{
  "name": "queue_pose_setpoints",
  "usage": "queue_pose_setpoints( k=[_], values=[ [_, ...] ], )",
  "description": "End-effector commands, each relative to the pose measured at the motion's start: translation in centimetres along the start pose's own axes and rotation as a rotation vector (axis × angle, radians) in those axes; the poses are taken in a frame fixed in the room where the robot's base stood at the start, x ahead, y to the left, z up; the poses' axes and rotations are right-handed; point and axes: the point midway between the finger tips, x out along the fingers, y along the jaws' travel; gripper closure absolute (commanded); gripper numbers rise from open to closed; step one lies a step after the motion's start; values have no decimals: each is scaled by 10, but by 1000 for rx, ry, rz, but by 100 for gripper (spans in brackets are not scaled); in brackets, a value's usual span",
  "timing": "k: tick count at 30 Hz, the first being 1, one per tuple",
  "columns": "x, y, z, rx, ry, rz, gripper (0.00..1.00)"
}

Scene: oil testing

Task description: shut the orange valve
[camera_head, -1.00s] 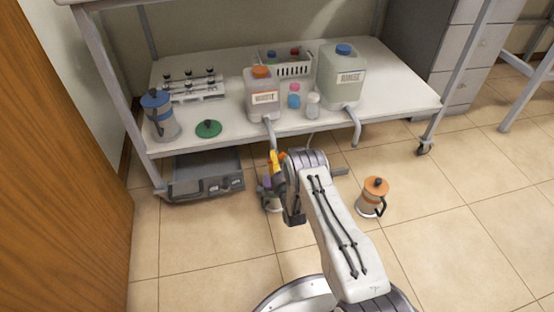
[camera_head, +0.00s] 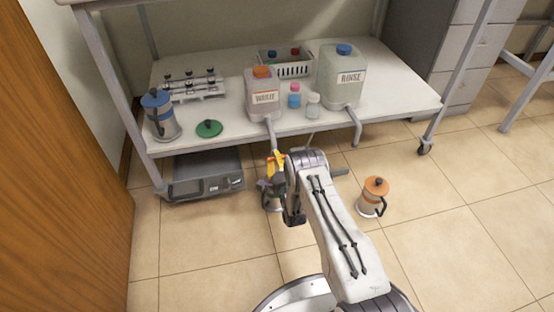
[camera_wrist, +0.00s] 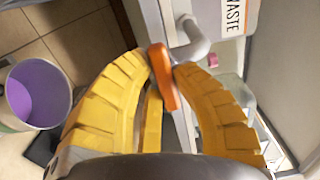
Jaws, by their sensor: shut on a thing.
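The orange valve lever (camera_wrist: 163,78) is between the yellow fingers of my gripper (camera_wrist: 161,66) in the wrist view, near their tips. The lever lies slantwise beside the grey outlet pipe (camera_wrist: 193,42) of the jug labelled WASTE. In the head view, this jug (camera_head: 262,103) with an orange cap stands at the shelf's front edge, its pipe hanging over the edge. My gripper (camera_head: 277,160) is just under the pipe's end there, and its fingers mostly hide the valve. The fingers are closed on the lever.
A pitcher with a purple inside (camera_wrist: 36,92) stands on the floor below the valve. An orange-lidded pitcher (camera_head: 373,197) stands on the floor to the right. The RINSE jug (camera_head: 341,92) and small bottles are on the shelf (camera_head: 395,88).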

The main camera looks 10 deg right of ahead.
Motion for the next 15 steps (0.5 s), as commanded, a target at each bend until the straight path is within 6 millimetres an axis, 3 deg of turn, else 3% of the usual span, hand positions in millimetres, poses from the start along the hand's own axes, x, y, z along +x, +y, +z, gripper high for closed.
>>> queue_pose_setpoints(
  k=[12,13,15],
  values=[
    [0,0,0,36,1,-1,100],
    [0,0,0,36,1,-1,74],
    [0,0,0,36,1,-1,67]
  ],
)
